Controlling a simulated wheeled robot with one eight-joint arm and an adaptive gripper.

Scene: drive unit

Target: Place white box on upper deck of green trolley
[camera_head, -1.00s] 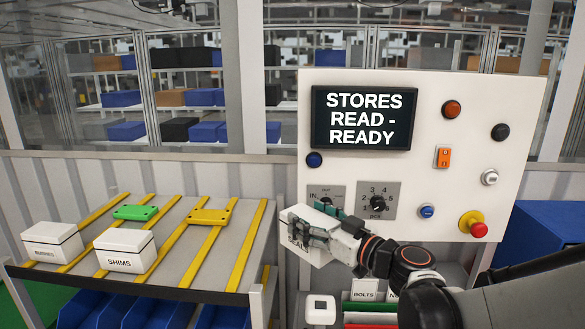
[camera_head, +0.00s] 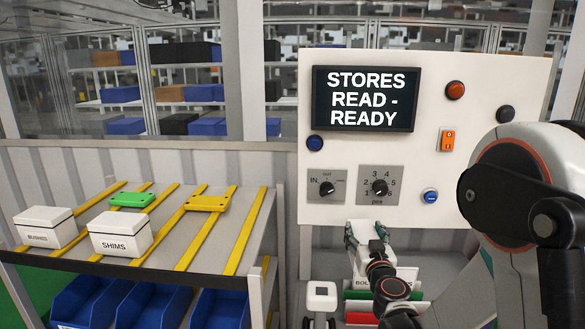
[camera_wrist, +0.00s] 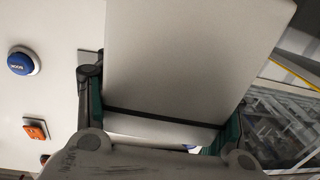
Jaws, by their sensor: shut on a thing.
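My gripper (camera_head: 366,236) is shut on a white box (camera_head: 362,262) in front of the lower part of the control panel. My fingers and wrist hide part of the box in the head view. In the wrist view the box (camera_wrist: 195,55) fills the middle, with a dark band across it and a teal-padded finger on each side. Two other white boxes, one marked BUSHES (camera_head: 45,228) and one marked SHIMS (camera_head: 121,232), sit on the sloping rack at left.
The rack (camera_head: 165,252) has yellow rails, a green block (camera_head: 131,200), a yellow block (camera_head: 207,203) and blue bins (camera_head: 152,307) below. The control panel (camera_head: 430,110) stands behind my gripper. A small white-topped device (camera_head: 321,291) and labelled bins stand below the panel. Green shows at the lower left.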

